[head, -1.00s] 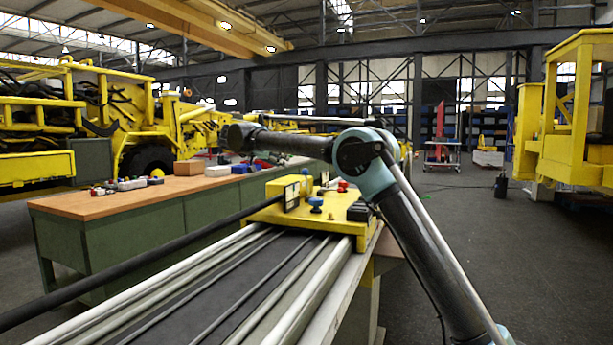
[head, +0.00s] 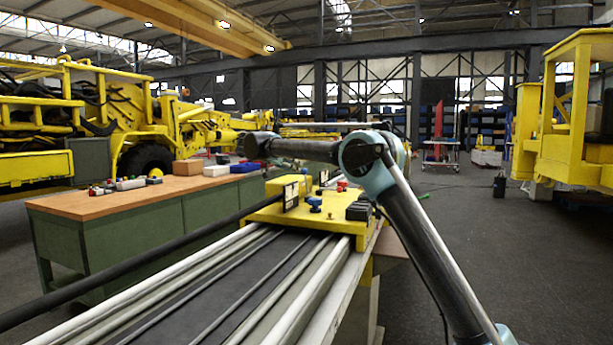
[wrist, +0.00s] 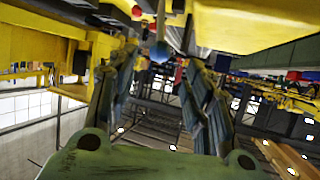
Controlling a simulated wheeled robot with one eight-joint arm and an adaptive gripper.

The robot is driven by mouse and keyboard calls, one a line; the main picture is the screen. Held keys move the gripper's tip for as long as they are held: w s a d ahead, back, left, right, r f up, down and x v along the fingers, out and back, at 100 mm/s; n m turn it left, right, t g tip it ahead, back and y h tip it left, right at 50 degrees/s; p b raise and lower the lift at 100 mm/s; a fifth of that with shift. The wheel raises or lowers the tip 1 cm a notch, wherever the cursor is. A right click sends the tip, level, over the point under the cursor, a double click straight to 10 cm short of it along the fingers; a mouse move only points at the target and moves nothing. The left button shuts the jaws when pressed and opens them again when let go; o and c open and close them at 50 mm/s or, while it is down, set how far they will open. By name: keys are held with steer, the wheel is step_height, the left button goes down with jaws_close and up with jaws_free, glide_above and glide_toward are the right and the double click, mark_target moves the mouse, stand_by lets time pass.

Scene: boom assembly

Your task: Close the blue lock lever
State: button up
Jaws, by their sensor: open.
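A blue knob-like part (head: 315,204) stands on top of the yellow carriage (head: 262,216) at the end of the rails, and seems to be the blue lock lever. In the wrist view, which looks tilted or inverted, a small blue part (wrist: 160,50) shows at the upper middle, between the fingertips in the picture. My gripper (wrist: 160,72) is open, its two dark fingers apart with nothing held. Whether either finger touches the blue part I cannot tell. The gripper does not show in the head view.
A red knob (head: 342,184) and black blocks (head: 359,211) sit on the carriage near the blue part. A long dark rod (head: 140,265) runs along the rails' left side. A wooden-topped bench (head: 120,200) stands left. The floor on the right is open.

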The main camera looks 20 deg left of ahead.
mark_target(305, 171)
steer(key=x, duration=0.9)
steer(key=shift+w+d, duration=0.1)
steer(key=shift+c, duration=0.5)
